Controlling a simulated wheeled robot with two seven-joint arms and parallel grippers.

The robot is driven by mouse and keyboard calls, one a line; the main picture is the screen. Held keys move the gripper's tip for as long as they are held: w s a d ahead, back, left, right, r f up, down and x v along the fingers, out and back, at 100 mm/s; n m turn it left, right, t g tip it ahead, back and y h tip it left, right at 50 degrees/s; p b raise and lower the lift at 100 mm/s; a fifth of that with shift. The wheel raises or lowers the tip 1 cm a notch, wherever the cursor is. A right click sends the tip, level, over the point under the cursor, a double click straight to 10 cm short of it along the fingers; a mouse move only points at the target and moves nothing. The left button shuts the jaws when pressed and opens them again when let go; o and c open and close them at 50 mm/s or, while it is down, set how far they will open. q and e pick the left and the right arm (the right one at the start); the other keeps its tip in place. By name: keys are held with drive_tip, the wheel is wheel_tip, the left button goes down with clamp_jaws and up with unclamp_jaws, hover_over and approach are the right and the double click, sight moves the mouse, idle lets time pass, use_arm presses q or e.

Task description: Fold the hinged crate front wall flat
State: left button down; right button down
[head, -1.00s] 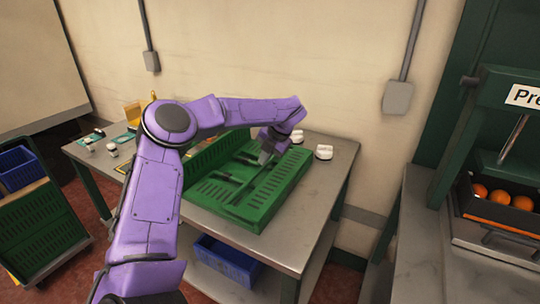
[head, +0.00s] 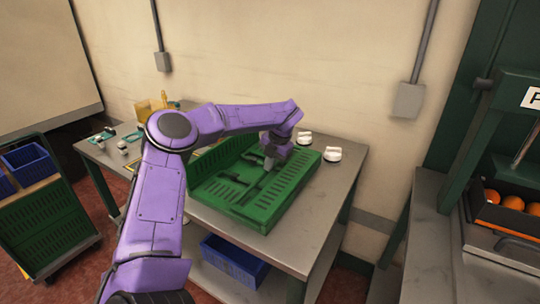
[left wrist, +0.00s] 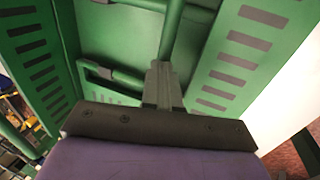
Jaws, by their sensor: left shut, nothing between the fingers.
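The green slotted crate (head: 292,196) sits on the grey metal table. One long slotted wall (head: 215,162) stands raised along its far left side. The near right side, also slotted, looks low; I cannot tell from the head view exactly how each wall is folded. My left gripper (head: 269,163) reaches down over the inside of the crate near its far end. In the left wrist view its fingers (left wrist: 163,84) are together and empty, between two slotted green panels, a left one (left wrist: 35,62) and a right one (left wrist: 240,50). Whether the fingertips touch the crate is unclear. My right gripper is not in view.
White knob-like items (head: 332,154) stand on the table (head: 325,190) right of the crate. Small items (head: 122,145) lie at its left end. A blue bin (head: 235,262) is on the shelf below. A press with oranges (head: 512,202) stands at right, a crate cart (head: 45,220) at left.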

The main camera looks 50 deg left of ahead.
use_arm(q)
drive_tip(key=shift+f, duration=0.1)
drive_tip(key=s+a+p+v, duration=0.1)
drive_tip(key=v, duration=1.3)
drive_tip(key=shift+w+r+p, duration=0.25)
drive_tip(key=shift+w+p, duration=0.05)
drive_tip(key=shift+p, duration=0.05)
drive_tip(key=shift+a, duration=0.15)
